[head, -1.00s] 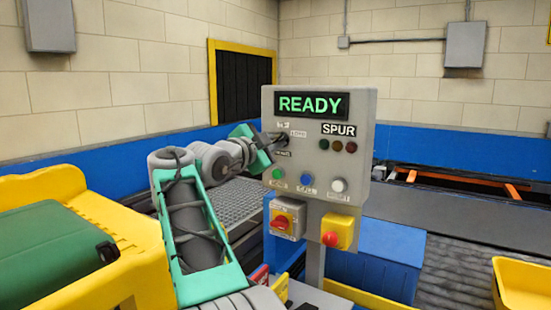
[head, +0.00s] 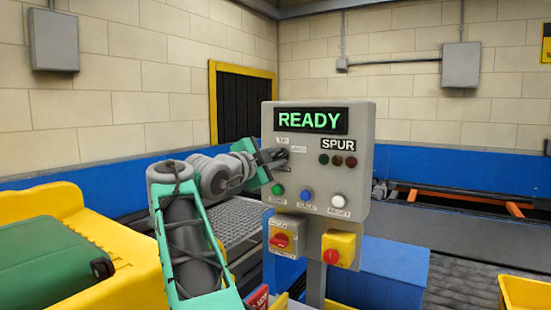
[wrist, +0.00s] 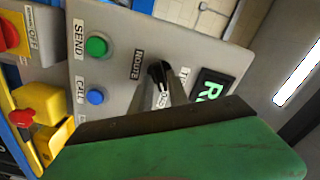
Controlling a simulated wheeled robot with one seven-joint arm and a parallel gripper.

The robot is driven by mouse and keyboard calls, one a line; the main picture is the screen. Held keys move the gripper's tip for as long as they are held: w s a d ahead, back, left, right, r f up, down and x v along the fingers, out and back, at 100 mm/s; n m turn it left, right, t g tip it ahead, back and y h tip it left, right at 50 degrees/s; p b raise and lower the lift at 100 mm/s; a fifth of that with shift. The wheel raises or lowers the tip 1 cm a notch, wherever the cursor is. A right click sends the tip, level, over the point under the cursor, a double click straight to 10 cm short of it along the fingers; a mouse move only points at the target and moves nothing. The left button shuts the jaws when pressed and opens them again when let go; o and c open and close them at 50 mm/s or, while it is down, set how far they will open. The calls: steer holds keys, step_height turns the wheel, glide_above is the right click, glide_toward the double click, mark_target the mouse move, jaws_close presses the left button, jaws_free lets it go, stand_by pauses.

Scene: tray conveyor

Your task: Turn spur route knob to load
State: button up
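The SPUR control box (head: 350,190) is grey, with a lit READY display (head: 311,120). The black route knob (wrist: 158,72) is on its face, with ROUTE and LOAD labels beside it in the wrist view. In the head view my gripper (head: 278,156) is at the box's left side and mostly hides the knob. In the wrist view the fingers of my gripper (wrist: 158,88) reach to the knob, one on each side. The frames do not show clearly whether they press on it. The knob's exact pointing is partly hidden.
Below the knob are green (head: 277,191), blue (head: 307,195) and white (head: 338,201) buttons. A red-and-yellow switch (head: 283,241) and a red stop button (head: 331,257) sit lower. A blue bin (head: 395,270) stands behind the post, with conveyors beyond.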

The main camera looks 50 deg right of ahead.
steer(key=shift+o, duration=1.3)
steer(key=shift+a, duration=0.1)
steer(key=a, duration=0.7)
steer(key=shift+s+a+b, duration=0.3)
steer(key=shift+s+b, duration=0.05)
steer(key=shift+s, duration=0.05)
